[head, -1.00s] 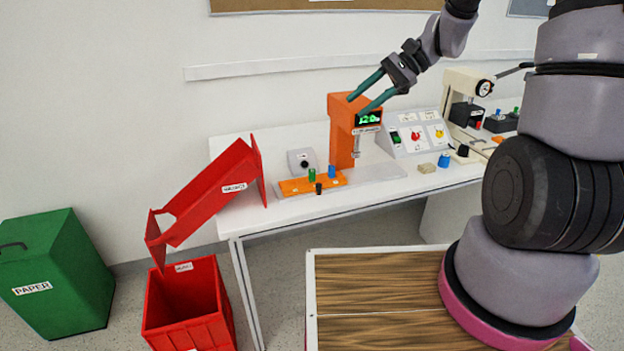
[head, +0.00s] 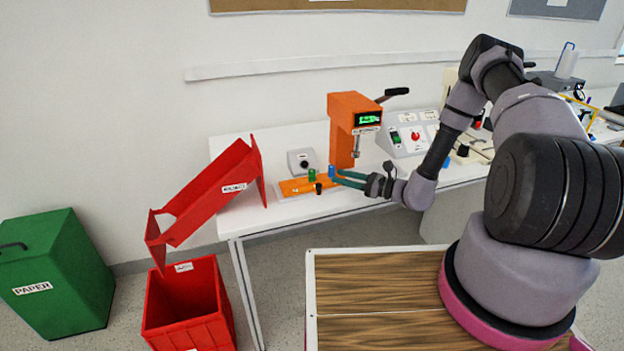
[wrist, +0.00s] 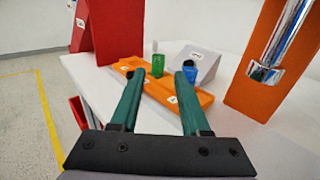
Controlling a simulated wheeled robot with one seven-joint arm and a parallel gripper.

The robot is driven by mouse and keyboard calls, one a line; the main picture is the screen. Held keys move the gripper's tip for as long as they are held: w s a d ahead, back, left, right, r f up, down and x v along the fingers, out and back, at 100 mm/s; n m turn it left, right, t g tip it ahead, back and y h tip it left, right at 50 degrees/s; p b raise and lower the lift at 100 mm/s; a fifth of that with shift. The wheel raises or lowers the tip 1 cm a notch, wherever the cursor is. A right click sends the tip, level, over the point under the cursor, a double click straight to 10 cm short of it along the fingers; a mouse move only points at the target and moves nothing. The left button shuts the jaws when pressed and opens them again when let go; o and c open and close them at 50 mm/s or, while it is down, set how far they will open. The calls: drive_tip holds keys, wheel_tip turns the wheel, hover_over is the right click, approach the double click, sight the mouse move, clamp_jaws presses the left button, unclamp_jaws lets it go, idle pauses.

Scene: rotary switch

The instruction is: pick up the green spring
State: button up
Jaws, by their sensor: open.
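The green spring (head: 312,175) stands upright on the orange tray (head: 291,188) on the white table. In the wrist view, the green spring (wrist: 158,65) shows beyond the gap between my fingertips. My gripper (head: 338,179) is open and empty, low over the right end of the tray. It lies to the right of the green spring and points left towards it. In the wrist view, its two teal fingers (wrist: 159,75) reach forward over the tray.
A blue spring (head: 332,171) stands close by my fingertips; the right finger partly hides it in the wrist view. A small black piece (head: 319,188) stands at the tray's front. The orange press (head: 343,130) rises behind. A red chute (head: 205,195) slopes at the left.

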sight(312, 170)
drive_tip(key=x, duration=1)
drive_tip(key=shift+w+a+f, duration=0.15)
drive_tip(key=shift+a+f, duration=0.05)
drive_tip(key=shift+a, duration=0.15)
clamp_jaws()
